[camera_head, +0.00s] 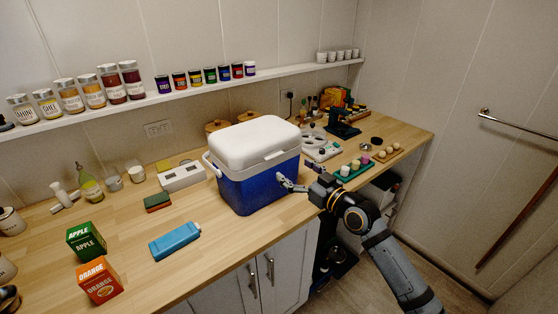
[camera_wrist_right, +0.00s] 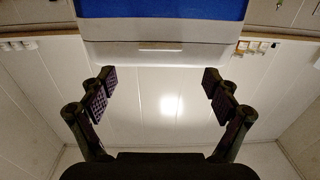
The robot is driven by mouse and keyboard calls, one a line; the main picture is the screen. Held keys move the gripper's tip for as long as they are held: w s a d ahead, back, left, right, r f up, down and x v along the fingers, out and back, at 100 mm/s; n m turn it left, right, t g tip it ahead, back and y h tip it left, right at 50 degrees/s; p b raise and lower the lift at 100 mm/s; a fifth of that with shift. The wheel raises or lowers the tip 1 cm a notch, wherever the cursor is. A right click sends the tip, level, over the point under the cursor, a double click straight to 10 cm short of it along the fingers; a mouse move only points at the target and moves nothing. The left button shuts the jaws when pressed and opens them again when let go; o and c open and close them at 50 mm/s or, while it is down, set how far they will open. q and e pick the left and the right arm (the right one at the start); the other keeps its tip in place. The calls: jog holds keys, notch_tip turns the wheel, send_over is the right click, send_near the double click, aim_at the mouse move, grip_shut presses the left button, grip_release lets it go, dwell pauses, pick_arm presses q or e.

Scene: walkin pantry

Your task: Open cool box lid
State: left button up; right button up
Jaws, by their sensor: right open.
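The cool box (camera_head: 262,186) stands on the wooden counter, with a blue body and a white lid (camera_head: 250,140). The lid is down on the body, and a white carry handle (camera_head: 212,165) shows at its left side. My right gripper (camera_head: 298,178) is open and empty at the right front of the box. In the right wrist view, the blue body (camera_wrist_right: 165,9) and the lid's pale front edge with its lip (camera_wrist_right: 160,47) lie beyond the spread fingers (camera_wrist_right: 158,82). Whether a finger touches the box cannot be told. My left gripper is out of view.
A blue carton (camera_head: 174,242) lies left of the box, near a white rack (camera_head: 182,176) and a green sponge (camera_head: 157,202). Apple (camera_head: 86,241) and orange (camera_head: 99,280) boxes stand front left. A green tray (camera_head: 353,170) sits to the right. A jar shelf (camera_head: 190,93) runs behind.

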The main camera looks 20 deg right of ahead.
aim_at(276, 157)
jog(key=p+x, duration=0.1)
jog(key=x, duration=0.6)
jog(key=shift+w+a, duration=0.15)
jog(key=shift+w, duration=0.2)
jog(key=shift+c, duration=0.3)
